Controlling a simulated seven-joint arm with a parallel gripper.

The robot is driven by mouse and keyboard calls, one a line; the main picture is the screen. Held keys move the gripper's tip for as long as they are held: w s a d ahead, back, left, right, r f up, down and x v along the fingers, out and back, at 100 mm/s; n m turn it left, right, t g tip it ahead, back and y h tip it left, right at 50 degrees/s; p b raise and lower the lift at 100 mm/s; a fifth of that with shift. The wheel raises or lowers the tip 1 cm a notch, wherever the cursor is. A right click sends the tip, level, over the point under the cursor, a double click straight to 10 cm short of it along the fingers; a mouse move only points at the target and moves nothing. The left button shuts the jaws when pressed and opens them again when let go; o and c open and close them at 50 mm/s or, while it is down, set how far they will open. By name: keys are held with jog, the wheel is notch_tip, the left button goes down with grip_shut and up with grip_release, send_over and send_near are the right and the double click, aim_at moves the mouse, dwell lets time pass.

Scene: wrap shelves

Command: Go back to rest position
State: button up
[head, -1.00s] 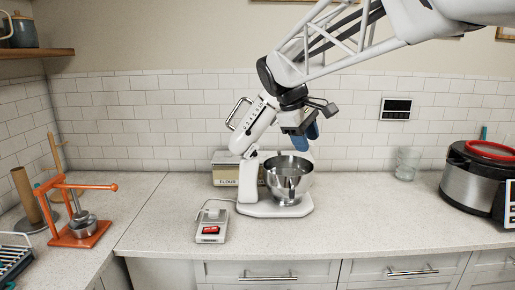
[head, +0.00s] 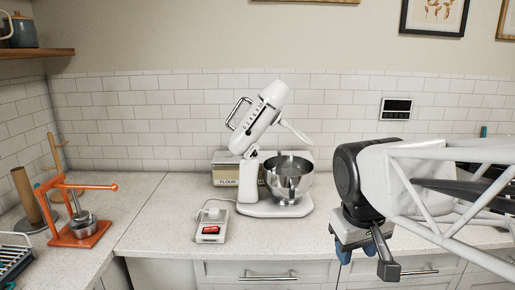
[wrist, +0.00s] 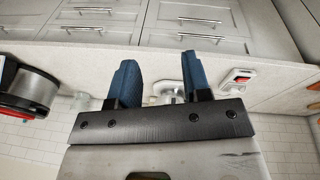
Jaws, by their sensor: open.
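My gripper (head: 357,252) is at the right of the head view, low, in front of the counter's front edge and the drawers. Its blue fingers point down and are apart. In the wrist view my gripper (wrist: 158,65) shows its two blue fingers spread with nothing held between them. My arm reaches in from the right edge of the head view and hides the right end of the counter.
A white stand mixer (head: 258,125) with its head tilted up and a steel bowl (head: 289,182) stands mid-counter. A small white device (head: 211,226), a flour box (head: 226,168) and an orange press (head: 78,228) are to the left. Drawers (head: 262,272) lie below.

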jog(key=s+f+m+y, duration=0.1)
jog(key=s+f+m, duration=0.1)
jog(key=s+f, duration=0.4)
jog(key=shift+s+d+m, duration=0.2)
jog(key=shift+s+m, duration=0.1)
jog(key=shift+s, duration=0.4)
